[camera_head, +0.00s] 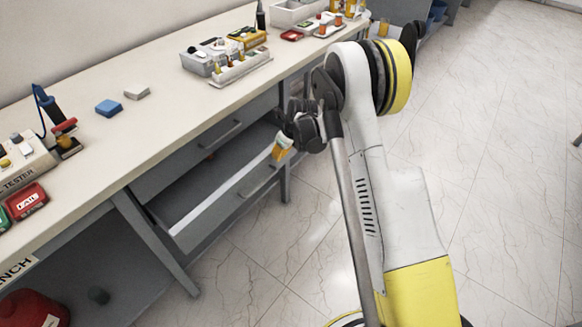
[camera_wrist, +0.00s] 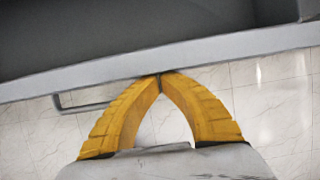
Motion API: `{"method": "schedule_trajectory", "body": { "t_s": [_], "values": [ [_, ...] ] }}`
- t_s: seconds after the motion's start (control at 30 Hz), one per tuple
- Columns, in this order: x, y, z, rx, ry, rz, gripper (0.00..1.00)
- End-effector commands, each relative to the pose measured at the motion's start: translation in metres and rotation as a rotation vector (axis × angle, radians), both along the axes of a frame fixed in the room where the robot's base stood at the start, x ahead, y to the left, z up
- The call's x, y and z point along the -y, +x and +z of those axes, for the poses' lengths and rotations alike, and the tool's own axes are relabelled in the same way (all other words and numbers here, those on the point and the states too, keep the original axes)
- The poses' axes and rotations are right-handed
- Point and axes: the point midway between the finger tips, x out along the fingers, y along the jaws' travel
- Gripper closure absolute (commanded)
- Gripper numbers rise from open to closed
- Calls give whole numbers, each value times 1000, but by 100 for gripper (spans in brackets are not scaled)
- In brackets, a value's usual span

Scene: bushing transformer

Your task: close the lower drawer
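The lower drawer (camera_head: 188,222) is pulled out from under the bench, with its dark interior and pale front rim showing. Its bar handle (camera_head: 258,182) is on the front face; a handle also shows at the left in the wrist view (camera_wrist: 84,107). My gripper (camera_head: 278,154) is at the right part of the drawer front. In the wrist view its yellow fingers (camera_wrist: 159,76) meet at the tips with nothing between them. The tips overlap the drawer's front rim (camera_wrist: 230,48) there; whether they touch it I cannot tell. My arm hides part of the bench's right end.
The upper drawer (camera_head: 210,145) above looks shut. The bench top (camera_head: 150,125) holds a blue block (camera_head: 109,107), a grey block (camera_head: 137,92), a tester and parts trays. A bench leg (camera_head: 155,240) stands left of the drawer. The tiled floor in front is clear.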

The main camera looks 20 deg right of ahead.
Motion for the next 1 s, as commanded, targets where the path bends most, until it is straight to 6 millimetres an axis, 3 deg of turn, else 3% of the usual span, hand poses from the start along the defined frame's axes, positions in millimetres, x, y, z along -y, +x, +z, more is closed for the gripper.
{"method": "schedule_trajectory", "body": {
  "t_s": [0.2, 0.4, 0.63, 1.0],
  "values": [
    [-29, 43, 0, -1, 1, 2, 100],
    [-46, 69, 0, -1, 1, 0, 100],
    [-55, 84, 0, 0, 0, 0, 100],
    [-57, 86, 0, 0, 0, -1, 100]
  ]
}}
